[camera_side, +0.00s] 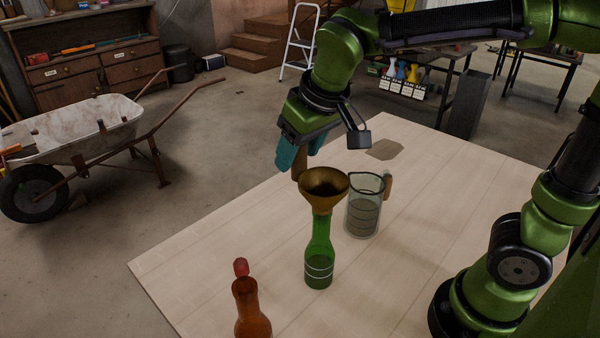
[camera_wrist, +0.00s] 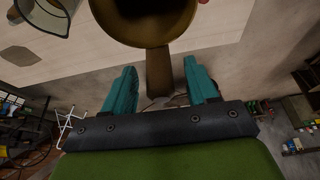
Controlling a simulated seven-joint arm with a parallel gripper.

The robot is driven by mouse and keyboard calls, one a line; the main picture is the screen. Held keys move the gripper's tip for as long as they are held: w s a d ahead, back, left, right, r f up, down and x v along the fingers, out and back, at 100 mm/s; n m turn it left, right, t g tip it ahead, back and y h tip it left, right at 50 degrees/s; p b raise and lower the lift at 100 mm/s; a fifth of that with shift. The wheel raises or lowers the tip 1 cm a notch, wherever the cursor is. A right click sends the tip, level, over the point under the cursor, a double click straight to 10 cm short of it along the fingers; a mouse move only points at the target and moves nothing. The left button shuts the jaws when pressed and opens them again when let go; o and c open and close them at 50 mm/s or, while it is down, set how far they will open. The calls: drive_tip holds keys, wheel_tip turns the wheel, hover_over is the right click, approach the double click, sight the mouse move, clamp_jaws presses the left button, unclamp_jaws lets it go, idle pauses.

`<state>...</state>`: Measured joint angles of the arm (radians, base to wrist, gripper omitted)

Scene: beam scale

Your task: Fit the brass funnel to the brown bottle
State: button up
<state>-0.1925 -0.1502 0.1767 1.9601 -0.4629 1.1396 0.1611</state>
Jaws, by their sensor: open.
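The brass funnel (camera_side: 324,190) sits on the mouth of a green bottle (camera_side: 319,255), its wide cone upward; its spout is hidden. My gripper (camera_side: 299,160) is at the funnel's far left side, fingers pointing down. In the wrist view the funnel's cone (camera_wrist: 150,28) fills the top middle. Its handle (camera_wrist: 159,70) extends between the two teal fingers of my open gripper (camera_wrist: 161,75), with gaps visible on both sides.
A glass measuring jug (camera_side: 362,217) with a brown handle stands right behind the green bottle. It also shows in the wrist view (camera_wrist: 45,15). The pale table (camera_side: 440,190) is clear on the right and left of the bottles.

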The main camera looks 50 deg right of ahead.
drive_tip(key=shift+x, duration=0.85)
drive_tip(key=shift+c, duration=0.5)
clamp_jaws()
drive_tip(key=shift+r, duration=0.1)
